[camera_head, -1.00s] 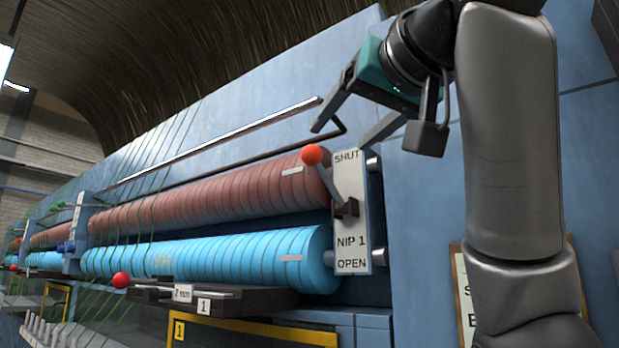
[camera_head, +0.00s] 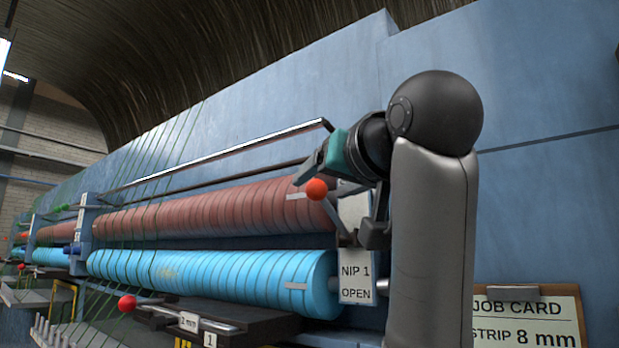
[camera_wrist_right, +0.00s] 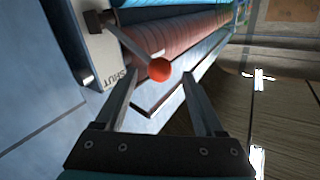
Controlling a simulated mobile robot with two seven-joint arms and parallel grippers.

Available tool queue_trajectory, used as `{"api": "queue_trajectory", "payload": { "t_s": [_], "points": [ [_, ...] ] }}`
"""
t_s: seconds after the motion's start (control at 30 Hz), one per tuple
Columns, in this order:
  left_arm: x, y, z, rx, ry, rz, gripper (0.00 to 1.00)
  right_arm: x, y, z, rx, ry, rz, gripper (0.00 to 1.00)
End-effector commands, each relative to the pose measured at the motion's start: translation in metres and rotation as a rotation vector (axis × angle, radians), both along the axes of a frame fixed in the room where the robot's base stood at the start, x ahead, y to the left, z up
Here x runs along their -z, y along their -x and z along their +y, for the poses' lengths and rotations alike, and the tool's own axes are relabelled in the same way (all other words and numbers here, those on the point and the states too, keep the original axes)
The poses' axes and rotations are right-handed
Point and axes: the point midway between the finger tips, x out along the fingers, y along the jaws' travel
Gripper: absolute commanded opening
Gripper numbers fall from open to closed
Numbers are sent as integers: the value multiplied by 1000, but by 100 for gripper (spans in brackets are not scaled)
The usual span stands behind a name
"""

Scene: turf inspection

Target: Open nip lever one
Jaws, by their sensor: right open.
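The nip one lever has a red ball knob (camera_head: 316,189), which stands at the upper end of its label plate (camera_head: 356,282), marked NIP 1 and OPEN at the bottom. The plate's upper part is hidden by my right gripper (camera_head: 322,207). In the right wrist view the knob (camera_wrist_right: 159,70) appears between the tips of my open right gripper (camera_wrist_right: 159,77), with a gap on each side. I cannot tell whether it is inside the jaws or just beyond. The word SHUT on the plate (camera_wrist_right: 101,62) is beside the lever's knob end. My left gripper is not in view.
A red-brown roller (camera_head: 220,212) lies above a blue roller (camera_head: 210,277), left of the plate. A metal bar (camera_head: 230,148) runs above them. Another red knob (camera_head: 127,303) is at lower left. A job card (camera_head: 525,320) hangs at lower right. Blue machine wall stands behind.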

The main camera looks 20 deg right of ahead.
Motion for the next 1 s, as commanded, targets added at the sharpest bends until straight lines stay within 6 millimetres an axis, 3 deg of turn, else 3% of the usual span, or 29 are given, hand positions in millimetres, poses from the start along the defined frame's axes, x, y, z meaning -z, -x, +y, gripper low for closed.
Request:
{"api": "queue_trajectory", "payload": {
  "t_s": [0.1, 0.3, 0.5, 0.77, 1.0],
  "points": [
    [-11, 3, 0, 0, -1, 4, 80, -1, -26, 2, 1, 0, 4, 71],
    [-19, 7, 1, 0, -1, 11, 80, -1, -55, 4, 1, 1, 2, 71],
    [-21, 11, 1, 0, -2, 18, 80, 0, -66, 5, 0, 1, -1, 71],
    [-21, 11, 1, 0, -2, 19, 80, 0, -67, 5, 0, 1, -1, 71],
    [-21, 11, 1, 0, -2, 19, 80, 0, -66, 5, -1, 1, -1, 44]
  ]
}}
